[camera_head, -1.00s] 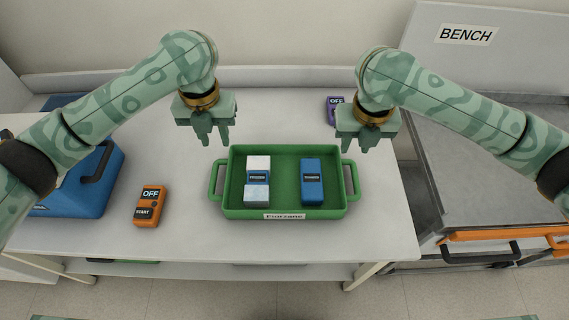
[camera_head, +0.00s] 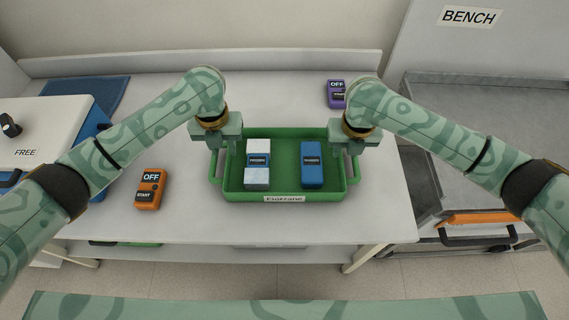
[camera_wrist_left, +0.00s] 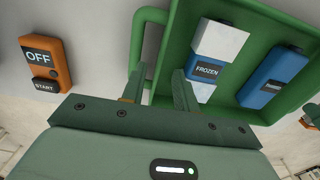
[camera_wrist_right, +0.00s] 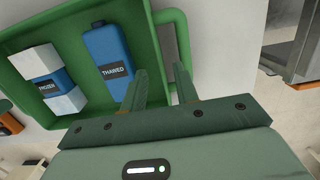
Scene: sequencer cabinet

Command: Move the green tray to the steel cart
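The green tray (camera_head: 285,195) sits on the white table, with a loop handle at its left and right ends. In it are a blue pack labelled FROZEN (camera_head: 257,160) between white blocks and a blue pack labelled THAWED (camera_head: 312,165). My left gripper (camera_head: 222,152) is open at the left handle (camera_wrist_left: 137,50); my right gripper (camera_head: 348,152) is open at the right handle (camera_wrist_right: 184,45). In both wrist views the fingers are apart, near the handle and tray wall; contact cannot be told. A grey metal-topped unit (camera_head: 490,110) stands at right, possibly the steel cart.
An orange START/OFF device (camera_head: 150,188) stands left of the tray and a purple one (camera_head: 336,94) behind it. A blue-and-white box marked FREE (camera_head: 40,130) and a blue mat (camera_head: 95,95) are at left. The unit at right has an orange bar (camera_head: 480,219) along its front.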

